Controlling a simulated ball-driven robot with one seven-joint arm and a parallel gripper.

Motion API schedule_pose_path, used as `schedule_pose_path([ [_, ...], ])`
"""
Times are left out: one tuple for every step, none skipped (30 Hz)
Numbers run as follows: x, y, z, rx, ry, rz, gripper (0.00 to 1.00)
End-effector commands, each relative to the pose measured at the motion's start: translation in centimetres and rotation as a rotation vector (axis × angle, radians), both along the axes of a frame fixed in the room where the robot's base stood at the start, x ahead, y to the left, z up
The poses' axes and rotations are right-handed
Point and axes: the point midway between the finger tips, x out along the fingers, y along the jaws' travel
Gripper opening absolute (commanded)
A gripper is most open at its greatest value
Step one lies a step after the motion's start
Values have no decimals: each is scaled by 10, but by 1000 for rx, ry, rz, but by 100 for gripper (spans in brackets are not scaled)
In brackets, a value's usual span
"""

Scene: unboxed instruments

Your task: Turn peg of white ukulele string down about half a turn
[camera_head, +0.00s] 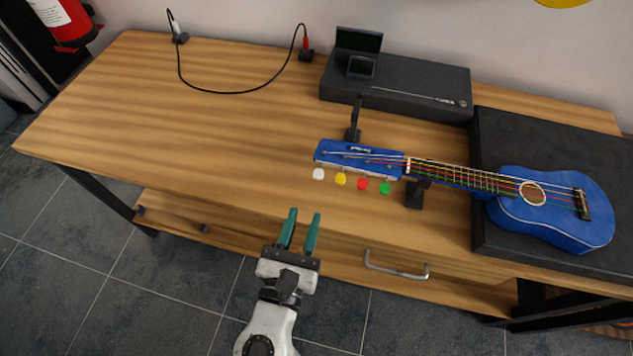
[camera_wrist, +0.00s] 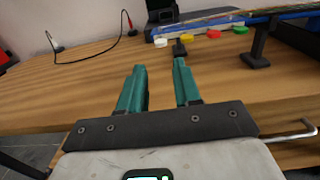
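A blue ukulele (camera_head: 556,205) lies with its body at the right and its neck and headstock pointing left, held above the table by a dark stand (camera_head: 415,192). Its white peg (camera_head: 318,174) is the leftmost of the colored pegs on the near side of the headstock; in the wrist view the white peg (camera_wrist: 160,43) shows beyond my fingers. Yellow (camera_head: 341,179), red (camera_head: 362,184) and green (camera_head: 385,188) pegs follow to the right. My gripper (camera_head: 303,213) has teal fingers, parted and empty, in front of the table edge, short of the pegs. It also shows in the wrist view (camera_wrist: 159,66).
The wooden table (camera_head: 160,110) is clear on the left. A black cable (camera_head: 230,92) lies at the back. A black device (camera_head: 420,90) stands behind the headstock. A black case (camera_head: 485,235) is under the ukulele body. A drawer handle (camera_head: 395,270) juts from the front.

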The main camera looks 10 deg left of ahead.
Motion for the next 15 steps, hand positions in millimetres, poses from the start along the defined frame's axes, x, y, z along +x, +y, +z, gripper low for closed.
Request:
schedule_pose_path([
  [10, -1, 1, 1, -1, -4, 33],
  [16, -1, 1, 1, -1, -4, 33],
  [23, -1, 1, 2, -1, -4, 33],
  [29, -2, 1, 2, -1, -4, 33],
  [35, -2, 1, 2, 0, -5, 33],
  [42, -2, 1, 3, -1, -5, 33],
  [47, -2, 1, 3, -1, -4, 33],
  [52, -3, 0, 3, 0, -5, 33],
  [58, -3, 0, 3, 0, -6, 33],
  [62, -3, 1, 4, 0, -4, 33],
  [66, -3, 1, 4, 0, -4, 33],
  [71, -3, 0, 3, 1, -5, 33],
  [74, -4, 0, 3, 1, -4, 33],
  [76, -4, 0, 4, 1, -4, 33],
  [79, -4, 0, 4, 1, -4, 33],
])
